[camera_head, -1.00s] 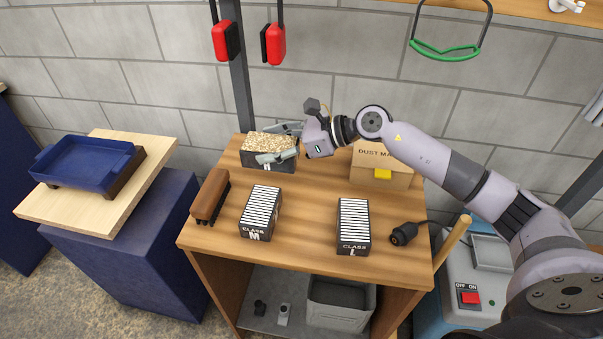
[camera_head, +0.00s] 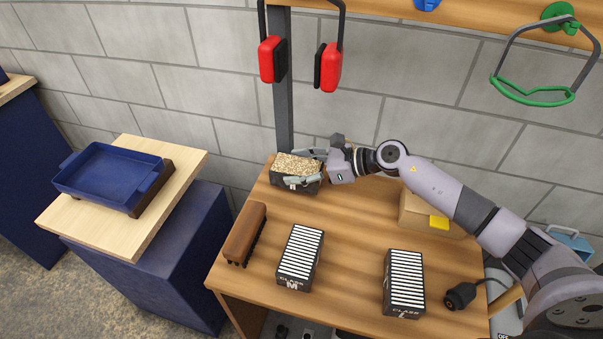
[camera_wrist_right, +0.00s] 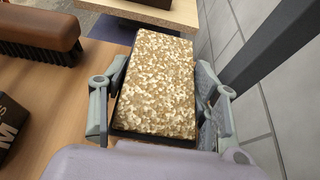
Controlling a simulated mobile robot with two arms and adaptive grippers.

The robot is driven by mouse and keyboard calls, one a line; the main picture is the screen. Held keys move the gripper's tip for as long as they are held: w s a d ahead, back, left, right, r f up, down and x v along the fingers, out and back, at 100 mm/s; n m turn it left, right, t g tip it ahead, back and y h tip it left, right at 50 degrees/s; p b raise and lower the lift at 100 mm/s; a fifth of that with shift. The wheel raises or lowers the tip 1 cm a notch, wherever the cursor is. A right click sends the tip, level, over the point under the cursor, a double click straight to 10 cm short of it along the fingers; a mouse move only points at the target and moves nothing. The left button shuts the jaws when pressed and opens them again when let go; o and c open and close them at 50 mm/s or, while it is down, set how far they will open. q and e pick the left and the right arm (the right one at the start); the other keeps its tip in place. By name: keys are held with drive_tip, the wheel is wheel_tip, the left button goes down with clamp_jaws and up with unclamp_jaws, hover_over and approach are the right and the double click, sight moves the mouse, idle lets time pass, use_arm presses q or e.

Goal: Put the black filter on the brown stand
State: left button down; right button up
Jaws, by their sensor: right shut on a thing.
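The black filter (camera_head: 295,188) is a black box with a speckled tan, grainy top, at the back left corner of the wooden workbench. My right gripper (camera_head: 308,167) is shut on it, one finger along each long side. In the right wrist view the filter (camera_wrist_right: 157,82) lies between the fingers. I cannot tell whether it is clear of the bench top. The dark brown stand (camera_head: 152,193) is on a light wood board at the left, mostly hidden under a blue tray (camera_head: 108,176). My left gripper is not in view.
A brown brush (camera_head: 245,233), a striped "CLASS M" box (camera_head: 300,257) and another striped box (camera_head: 404,283) are on the bench (camera_head: 345,240). A cardboard box (camera_head: 425,215) stands behind. A dark post (camera_head: 283,105) rises behind the filter. A gap separates bench and board (camera_head: 125,222).

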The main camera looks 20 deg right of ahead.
drive_tip(key=shift+s+f, duration=0.1)
drive_tip(key=shift+f, duration=0.8)
drive_tip(key=shift+f, duration=0.2)
drive_tip(key=o, duration=1.2)
